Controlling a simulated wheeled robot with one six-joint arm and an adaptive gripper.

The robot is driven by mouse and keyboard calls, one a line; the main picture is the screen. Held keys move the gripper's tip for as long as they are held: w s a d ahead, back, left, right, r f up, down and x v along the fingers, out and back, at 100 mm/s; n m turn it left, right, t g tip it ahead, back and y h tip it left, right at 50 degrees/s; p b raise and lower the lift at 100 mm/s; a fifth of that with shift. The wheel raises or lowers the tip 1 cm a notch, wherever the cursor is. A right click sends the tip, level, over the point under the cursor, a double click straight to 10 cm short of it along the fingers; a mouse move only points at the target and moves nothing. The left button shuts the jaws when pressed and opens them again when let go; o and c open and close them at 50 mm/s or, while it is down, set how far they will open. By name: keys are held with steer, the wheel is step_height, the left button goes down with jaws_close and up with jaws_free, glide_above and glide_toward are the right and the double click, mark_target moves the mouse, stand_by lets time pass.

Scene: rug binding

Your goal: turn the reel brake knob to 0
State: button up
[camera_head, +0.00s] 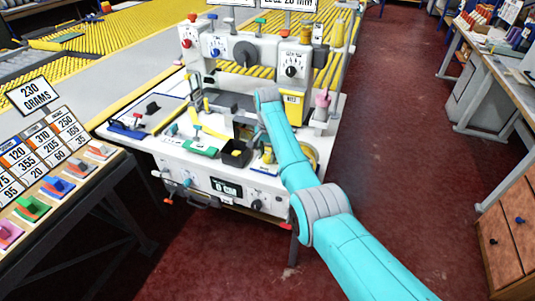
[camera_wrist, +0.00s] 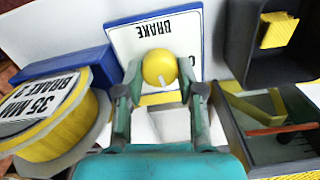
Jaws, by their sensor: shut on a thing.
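The brake knob (camera_wrist: 160,68) is round and yellow, with a short white pointer mark on the side toward the bottom of the wrist view. It stands at a white, blue-edged plate (camera_wrist: 126,40) lettered BRAKE, which appears upside down. My gripper (camera_wrist: 160,72) has one finger on each side of the knob and is shut on it. Part of the plate's scale is hidden behind the fingers, and I cannot read the setting. In the head view, the knob (camera_head: 268,156) shows small on the front of the white machine (camera_head: 180,160), beside my arm.
A yellow reel (camera_wrist: 55,125) labelled 35 MM BRAKE, its end figure unclear, and a blue block (camera_wrist: 75,65) stand left of my gripper in the wrist view. A dark bin (camera_wrist: 250,75) holding a yellow piece and a tray (camera_wrist: 225,115) of strips lie close on the right.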

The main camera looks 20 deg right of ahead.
mark_target(267, 156)
steer(key=n, duration=1.2)
steer(key=shift+n, duration=0.4)
stand_by(0.3)
steer(key=o, duration=1.1)
steer(key=shift+o, duration=0.2)
step_height(267, 156, up, 12)
